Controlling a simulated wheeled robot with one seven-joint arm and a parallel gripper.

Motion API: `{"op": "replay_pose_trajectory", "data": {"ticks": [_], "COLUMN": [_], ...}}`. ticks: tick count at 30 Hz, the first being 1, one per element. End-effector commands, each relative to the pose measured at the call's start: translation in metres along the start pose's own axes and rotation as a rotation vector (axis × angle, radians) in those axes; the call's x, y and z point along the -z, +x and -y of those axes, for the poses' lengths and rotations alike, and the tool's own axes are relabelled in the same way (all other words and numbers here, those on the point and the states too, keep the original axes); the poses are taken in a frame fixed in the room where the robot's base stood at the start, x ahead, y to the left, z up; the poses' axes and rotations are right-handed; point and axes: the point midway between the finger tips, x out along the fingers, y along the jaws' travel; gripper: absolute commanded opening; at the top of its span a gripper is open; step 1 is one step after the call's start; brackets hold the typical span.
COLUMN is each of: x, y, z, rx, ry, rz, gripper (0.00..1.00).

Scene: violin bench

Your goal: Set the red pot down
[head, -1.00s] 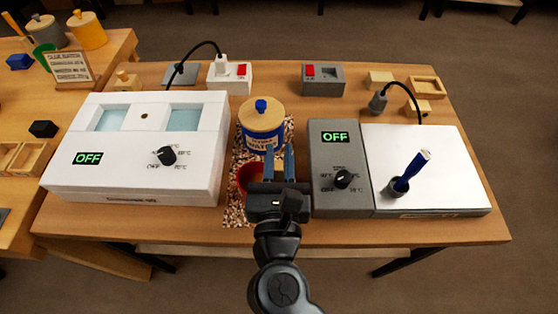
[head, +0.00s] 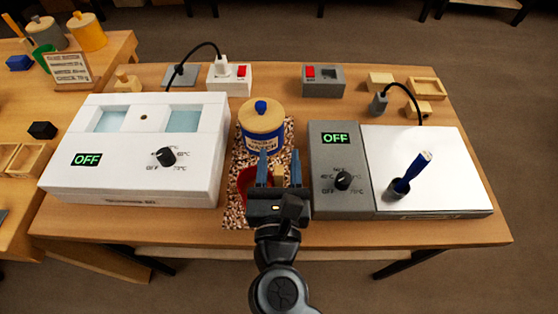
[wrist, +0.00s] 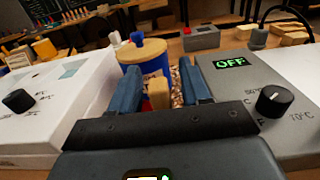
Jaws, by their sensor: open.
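The red pot (head: 243,179) stands on the speckled mat (head: 238,214) between the two appliances, partly hidden by my gripper. Its wooden handle (head: 279,174) shows between my fingers. My gripper (head: 280,160) is open, with one finger on each side of the handle. In the wrist view the handle (wrist: 159,95) sits between the spread fingers of my gripper (wrist: 158,78), with gaps visible. Only a bit of the red pot (wrist: 147,107) shows there, beside the handle.
A blue jar (head: 262,128) with a wooden lid stands just behind the pot. A white heater box (head: 120,190) is close on the left and a grey control unit (head: 335,195) close on the right. A blue-handled tool (head: 412,171) stands in a holder on the white plate (head: 440,150).

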Motion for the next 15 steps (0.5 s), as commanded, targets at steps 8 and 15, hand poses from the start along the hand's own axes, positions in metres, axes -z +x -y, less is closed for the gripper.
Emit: {"op": "replay_pose_trajectory", "data": {"ticks": [8,15], "x": [0.001,0.002], "y": [-0.028,-0.077], "z": [-0.001,-0.001], "rx": [-0.002,-0.002], "ry": [0.001,0.0], "rz": [-0.003,-0.003], "gripper": [0.47,0.47]}}
